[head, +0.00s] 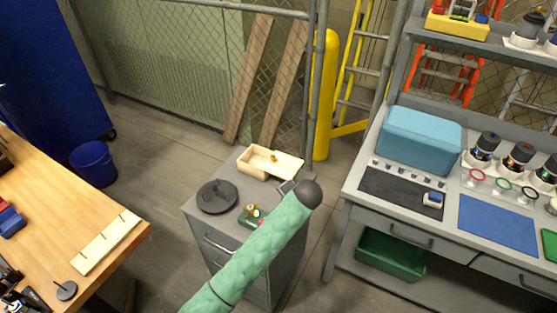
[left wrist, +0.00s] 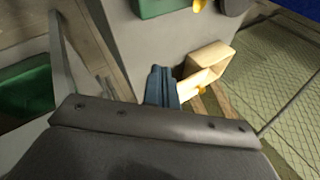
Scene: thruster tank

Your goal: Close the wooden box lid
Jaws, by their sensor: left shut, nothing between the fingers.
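The wooden box (head: 244,164) stands on the grey cabinet top, near its back edge. Its pale lid (head: 290,165) with a small brass knob (head: 273,157) sticks out to the right, and part of the box interior shows open at the left. In the left wrist view the box (left wrist: 212,58) and the lid (left wrist: 190,86) with its knob (left wrist: 201,90) appear past the fingers. My left gripper (left wrist: 160,72) is shut and empty, close beside the lid's outer end; I cannot tell if it touches. In the head view the gripper (head: 286,187) is partly hidden by my green-sleeved arm. My right gripper is not in view.
A dark round disc (head: 217,197) and a small green object with brass parts (head: 250,215) share the cabinet top (head: 203,218). Planks (head: 250,80) lean on the fence behind. A workbench (head: 350,208) stands right, and a wooden table (head: 50,215) left.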

